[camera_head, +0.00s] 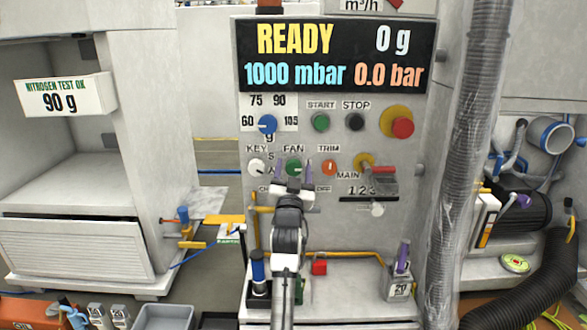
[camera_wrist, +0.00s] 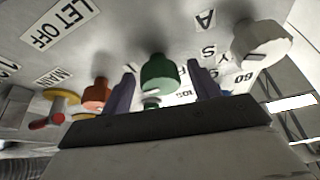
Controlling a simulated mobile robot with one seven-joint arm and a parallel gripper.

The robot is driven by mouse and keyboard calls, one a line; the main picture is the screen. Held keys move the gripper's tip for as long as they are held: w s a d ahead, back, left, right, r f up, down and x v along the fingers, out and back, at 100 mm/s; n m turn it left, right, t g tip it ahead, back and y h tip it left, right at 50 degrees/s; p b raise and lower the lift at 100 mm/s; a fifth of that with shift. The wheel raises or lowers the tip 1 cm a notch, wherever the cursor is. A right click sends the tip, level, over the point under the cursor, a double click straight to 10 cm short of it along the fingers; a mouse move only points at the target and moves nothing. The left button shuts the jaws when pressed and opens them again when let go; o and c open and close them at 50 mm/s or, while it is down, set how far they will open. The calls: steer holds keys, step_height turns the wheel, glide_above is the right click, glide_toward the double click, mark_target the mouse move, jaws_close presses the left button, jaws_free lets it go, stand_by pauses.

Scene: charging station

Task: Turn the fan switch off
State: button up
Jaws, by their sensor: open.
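The green fan switch (camera_head: 293,167) is a round knob under the FAN label on the grey control panel (camera_head: 220,100). It stands between the white KEYS knob (camera_head: 257,167) and the orange TRIM knob (camera_head: 329,167). In the wrist view the green fan switch (camera_wrist: 159,74) sits between the two purple fingers of my gripper (camera_wrist: 160,92). The gripper (camera_head: 292,172) is open, with a finger on each side of the knob and gaps showing. Whether a finger touches the knob I cannot tell. My gripper hides the lower labels below the switch in the head view.
The white knob (camera_wrist: 262,48) and orange knob (camera_wrist: 97,94) flank my fingers closely. A yellow and red MAIN handle (camera_head: 378,169) projects to the right. A blue dial (camera_head: 267,124) is above. A clear ribbed hose (camera_head: 468,150) hangs right of the panel.

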steer(key=shift+c, duration=0.4)
steer(key=c, duration=0.9)
